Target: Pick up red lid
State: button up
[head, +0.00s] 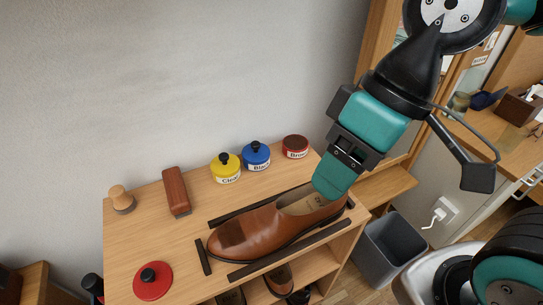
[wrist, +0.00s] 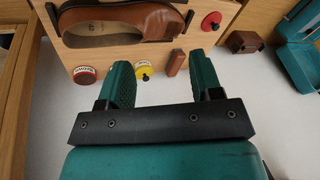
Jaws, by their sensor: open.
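The red lid (head: 153,281), a flat disc with a black knob, lies on the front left of the wooden shelf top. It also shows in the wrist view (wrist: 211,21), at the top right beyond my fingers. My gripper (head: 331,184) is over the heel end of the brown shoe, on the far right side from the lid. In the wrist view, my gripper (wrist: 160,62) has its two teal fingers wide apart with nothing held between them.
The brown shoe (head: 245,232) lies between dark strips, between my gripper and the lid. A yellow jar (head: 226,169), a blue jar (head: 256,156), a brown block (head: 176,191) and a wooden-knobbed brush (head: 122,199) stand along the back. Bare wood surrounds the lid.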

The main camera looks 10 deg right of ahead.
aim_at(154, 280)
jog(key=z, duration=0.25)
jog(key=k, duration=0.45)
jog(key=u, duration=1.25)
